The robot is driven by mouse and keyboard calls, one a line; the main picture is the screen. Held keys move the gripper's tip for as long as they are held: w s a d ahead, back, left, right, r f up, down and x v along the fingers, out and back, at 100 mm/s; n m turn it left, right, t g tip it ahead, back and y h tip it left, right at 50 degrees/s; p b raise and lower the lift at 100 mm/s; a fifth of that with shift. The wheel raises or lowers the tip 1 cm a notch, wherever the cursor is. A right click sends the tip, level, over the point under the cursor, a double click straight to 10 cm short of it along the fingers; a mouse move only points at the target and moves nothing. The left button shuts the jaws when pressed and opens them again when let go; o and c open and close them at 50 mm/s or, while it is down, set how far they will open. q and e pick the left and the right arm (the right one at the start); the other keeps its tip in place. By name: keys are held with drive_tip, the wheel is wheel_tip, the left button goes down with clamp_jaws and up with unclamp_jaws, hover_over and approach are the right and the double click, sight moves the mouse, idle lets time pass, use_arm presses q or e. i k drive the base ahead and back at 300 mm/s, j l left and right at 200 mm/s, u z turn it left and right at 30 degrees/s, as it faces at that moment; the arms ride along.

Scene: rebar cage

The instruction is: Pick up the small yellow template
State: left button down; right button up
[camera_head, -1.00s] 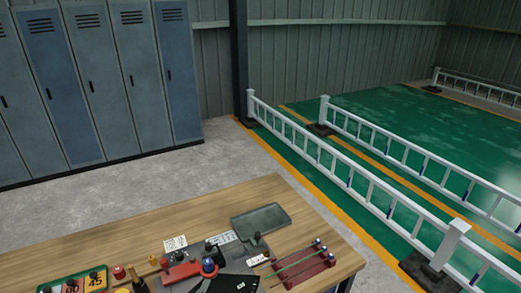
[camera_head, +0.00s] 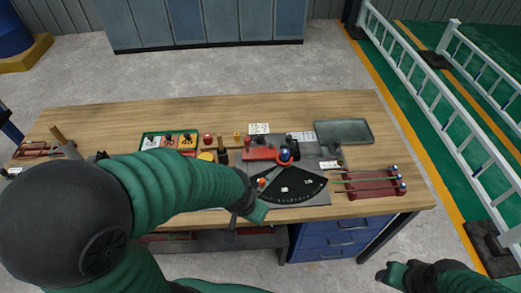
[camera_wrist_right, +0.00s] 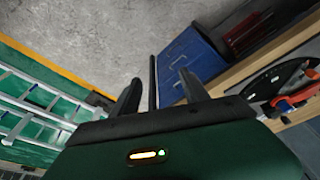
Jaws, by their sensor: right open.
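A green-edged tray (camera_head: 143,134) on the workbench holds small coloured templates: a white one (camera_head: 152,144) at left, an orange one (camera_head: 169,143) in the middle and the small yellow template (camera_head: 188,142) at right. Each has a dark knob. My left arm reaches in from the left, in front of the tray. My left gripper (camera_head: 248,213) is by the black fan-shaped plate; its jaw gap is hidden. My right gripper (camera_head: 404,272) is at the lower right, off the bench. In the right wrist view its fingers (camera_wrist_right: 159,88) are apart, with nothing between them.
A bending device with a red handle (camera_head: 262,154) and black fan-shaped plate (camera_head: 290,186) is mid-bench. A red rod rack (camera_head: 372,184) and grey-green tray (camera_head: 343,132) stand at right. Blue drawers (camera_head: 335,240) are below. The bench's back left is bare.

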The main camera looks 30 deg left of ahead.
sight(187, 140)
drive_tip(key=u, duration=1.55)
drive_tip(key=i+j+u, duration=0.1)
drive_tip(key=i, duration=0.3)
drive_tip(key=i+j+u, duration=0.15)
drive_tip(key=i+j, duration=0.15)
drive_tip(key=i+j+u, duration=0.1)
drive_tip(key=i, duration=0.4)
